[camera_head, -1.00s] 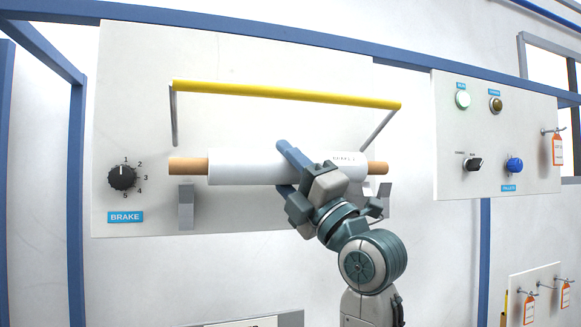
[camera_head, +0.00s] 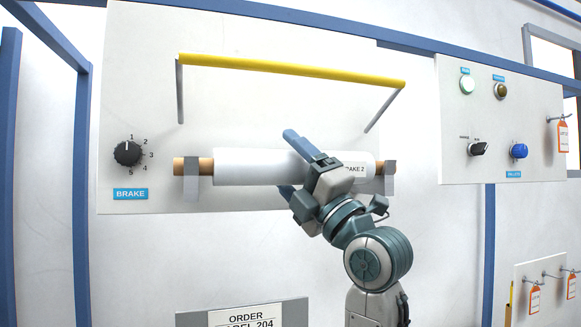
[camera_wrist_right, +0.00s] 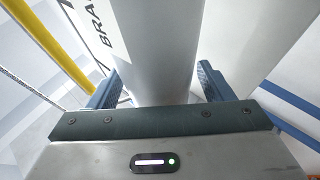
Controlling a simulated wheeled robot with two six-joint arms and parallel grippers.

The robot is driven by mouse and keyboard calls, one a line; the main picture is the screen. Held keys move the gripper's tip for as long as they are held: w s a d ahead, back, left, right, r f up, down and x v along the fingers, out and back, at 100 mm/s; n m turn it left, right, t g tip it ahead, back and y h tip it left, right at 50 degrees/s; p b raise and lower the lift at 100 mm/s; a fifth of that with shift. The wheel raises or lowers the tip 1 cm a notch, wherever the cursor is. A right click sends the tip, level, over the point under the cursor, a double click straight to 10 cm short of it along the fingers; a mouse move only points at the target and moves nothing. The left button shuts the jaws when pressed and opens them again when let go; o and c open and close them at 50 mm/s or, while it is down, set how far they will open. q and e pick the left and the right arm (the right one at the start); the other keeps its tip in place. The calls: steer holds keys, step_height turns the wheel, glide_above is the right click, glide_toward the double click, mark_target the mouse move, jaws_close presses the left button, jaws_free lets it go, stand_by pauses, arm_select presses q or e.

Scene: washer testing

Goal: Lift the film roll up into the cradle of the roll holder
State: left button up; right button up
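The white film roll (camera_head: 250,168) lies level at the roll holder, with brown core ends (camera_head: 180,167) showing. The holder's left grey bracket (camera_head: 191,182) and right bracket (camera_head: 390,178) stand in front of the core ends, which appear to rest in them. My right gripper (camera_head: 288,164) is around the roll's middle, one finger above and one below. In the wrist view the roll (camera_wrist_right: 155,50) passes between the spread fingers, with small gaps beside it; the gripper looks open. My left gripper is not in view.
A yellow bar (camera_head: 290,70) on two arms projects above the roll. A brake dial (camera_head: 127,153) is at left. A control panel (camera_head: 500,120) with lamps and knobs is at right. An order sign (camera_head: 245,318) is below.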

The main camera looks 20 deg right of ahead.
steer(key=shift+s+d+f, duration=0.1)
steer(key=shift+s+f, duration=0.05)
steer(key=shift+f, duration=0.1)
steer(key=b+v, duration=0.5)
steer(key=v, duration=0.5)
steer(key=shift+s, duration=0.2)
steer(key=shift+d, duration=0.1)
